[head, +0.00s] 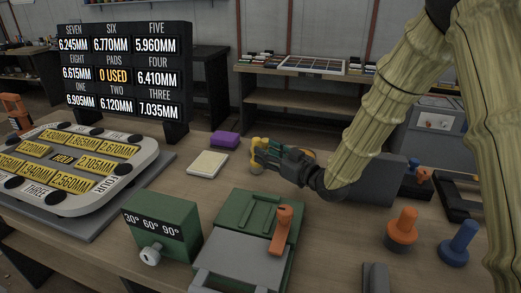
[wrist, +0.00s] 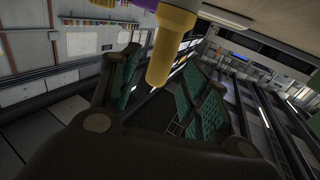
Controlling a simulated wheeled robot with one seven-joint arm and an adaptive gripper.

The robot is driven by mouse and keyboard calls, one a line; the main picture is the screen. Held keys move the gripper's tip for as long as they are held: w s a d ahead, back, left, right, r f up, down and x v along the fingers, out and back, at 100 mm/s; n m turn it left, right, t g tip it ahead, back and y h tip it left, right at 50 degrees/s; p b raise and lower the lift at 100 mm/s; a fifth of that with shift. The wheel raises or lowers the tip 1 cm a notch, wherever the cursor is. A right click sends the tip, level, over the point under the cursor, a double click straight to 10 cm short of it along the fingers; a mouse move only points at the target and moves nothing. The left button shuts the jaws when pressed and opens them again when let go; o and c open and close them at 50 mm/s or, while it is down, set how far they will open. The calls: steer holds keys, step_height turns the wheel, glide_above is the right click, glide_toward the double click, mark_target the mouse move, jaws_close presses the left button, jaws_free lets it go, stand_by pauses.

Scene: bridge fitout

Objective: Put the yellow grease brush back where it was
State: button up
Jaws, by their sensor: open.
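My gripper (head: 270,154) is low over the middle of the bench in the head view, its fingers pointing left. A small yellow thing (head: 258,142), likely the grease brush, shows at its fingertips. In the wrist view a yellow handle (wrist: 164,58) with a wider collar stands between the fingers of my gripper (wrist: 165,88). The fingers are open, with green pads on both sides of the handle. The brush's bristle end and what it rests on cannot be made out.
A purple block (head: 225,139) and a cream pad (head: 208,163) lie left of my gripper. A green angle box (head: 165,232) and a green-and-grey fixture (head: 240,250) stand in front. Orange (head: 402,228) and blue (head: 460,243) knobs stand at right. A display board (head: 125,75) stands behind.

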steer(key=v, duration=0.8)
steer(key=shift+r, duration=0.1)
